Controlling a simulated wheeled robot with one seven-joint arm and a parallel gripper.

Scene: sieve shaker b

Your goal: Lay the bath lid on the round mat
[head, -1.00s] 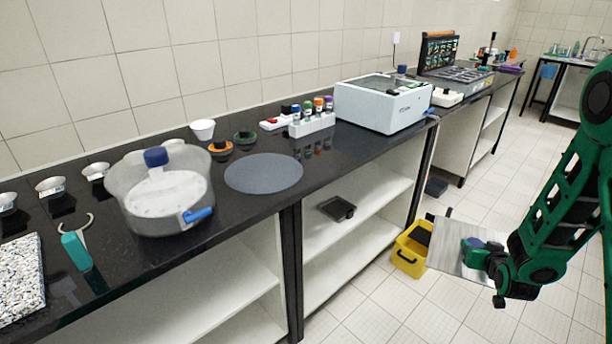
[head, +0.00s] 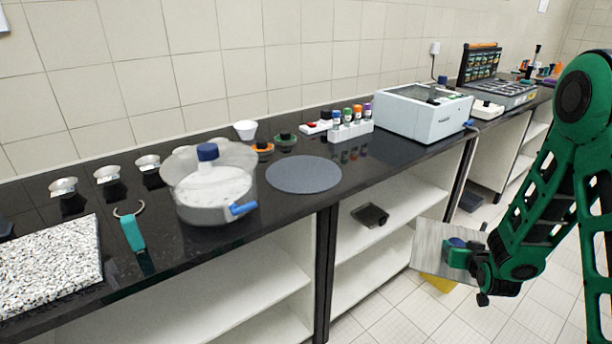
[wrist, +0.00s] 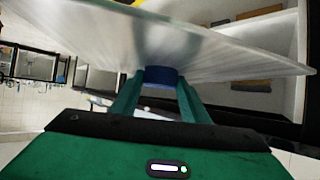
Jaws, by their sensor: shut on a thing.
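The bath lid (head: 432,246) is a thin, flat, greyish translucent plate with a blue knob. My gripper (head: 458,252) is shut on the knob and holds the lid in the air in front of the counter, at the right. In the wrist view the lid (wrist: 220,55) spreads across the top, and the fingers close on its blue knob (wrist: 160,76). The round mat (head: 303,174) is a flat dark grey disc on the black counter, left of and above the lid in the head view. Its top is bare.
A clear lidded pot (head: 215,192) with a blue handle stands left of the mat. Behind the mat are two small round pieces (head: 286,140) and a bottle rack (head: 349,131). A white instrument (head: 424,115) stands right. Open shelves (head: 380,240) lie under the counter.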

